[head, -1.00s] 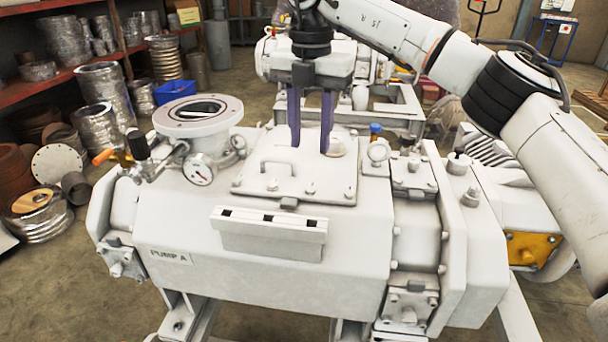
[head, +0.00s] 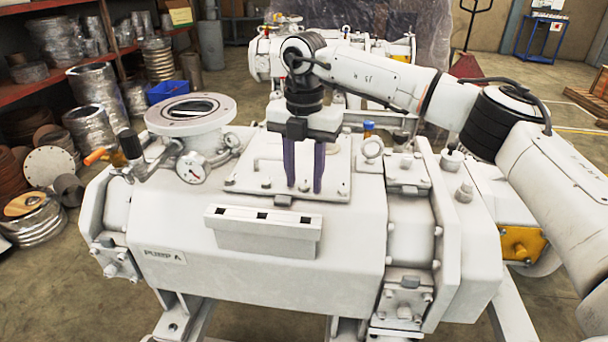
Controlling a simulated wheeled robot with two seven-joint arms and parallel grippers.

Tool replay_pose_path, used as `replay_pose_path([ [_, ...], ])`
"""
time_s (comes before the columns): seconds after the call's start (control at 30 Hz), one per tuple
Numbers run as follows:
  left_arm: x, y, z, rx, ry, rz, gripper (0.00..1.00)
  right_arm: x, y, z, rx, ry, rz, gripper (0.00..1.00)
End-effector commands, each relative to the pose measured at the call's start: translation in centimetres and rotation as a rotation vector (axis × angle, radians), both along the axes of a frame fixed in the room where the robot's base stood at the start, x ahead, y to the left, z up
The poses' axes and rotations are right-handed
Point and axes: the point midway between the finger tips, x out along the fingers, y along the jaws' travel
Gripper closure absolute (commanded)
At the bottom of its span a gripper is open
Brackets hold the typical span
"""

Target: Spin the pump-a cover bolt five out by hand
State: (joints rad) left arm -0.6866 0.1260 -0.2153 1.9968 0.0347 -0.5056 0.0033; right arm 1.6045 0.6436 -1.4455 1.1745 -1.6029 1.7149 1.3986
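The pump body (head: 250,245) is labelled PUMP A. Its square cover plate (head: 243,184) lies on top, with bolts along its edges. Near edge bolts show at the left (head: 265,183) and at the right corner (head: 342,190). My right gripper (head: 304,188) points straight down over the cover's near edge. Its two dark purple fingers are apart, one to each side of a near-edge bolt (head: 304,187). I cannot tell whether they touch it. The gripper hides the back of the cover and part of its handle. My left gripper is out of view.
A round flange port (head: 190,112) and a pressure gauge (head: 192,168) stand left of the cover. A pale bracket (head: 262,232) sticks out in front.

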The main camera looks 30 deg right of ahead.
Motion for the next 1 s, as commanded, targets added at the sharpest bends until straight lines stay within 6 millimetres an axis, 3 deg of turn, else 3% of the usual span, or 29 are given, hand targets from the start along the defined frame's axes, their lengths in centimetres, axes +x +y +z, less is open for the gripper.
replay_pose_path([
  [0.03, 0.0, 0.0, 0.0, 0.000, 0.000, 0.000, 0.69, 0.0, 0.0, 0.0, 0.000, 0.000, 0.000, 0.70],
  [0.2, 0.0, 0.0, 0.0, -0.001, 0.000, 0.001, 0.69, 0.0, 0.0, 0.0, 0.000, 0.000, 0.000, 0.98],
  [0.23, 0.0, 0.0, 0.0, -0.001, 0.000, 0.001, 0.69, 0.0, 0.0, 0.0, 0.001, 0.001, 0.000, 1.00],
  [0.67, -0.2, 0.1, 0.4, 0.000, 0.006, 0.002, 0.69, 0.0, 0.0, 0.1, 0.001, 0.003, 0.083, 1.00],
  [1.0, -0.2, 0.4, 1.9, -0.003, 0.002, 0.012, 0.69, 0.0, 0.0, 0.3, 0.001, 0.003, 0.356, 1.00],
])
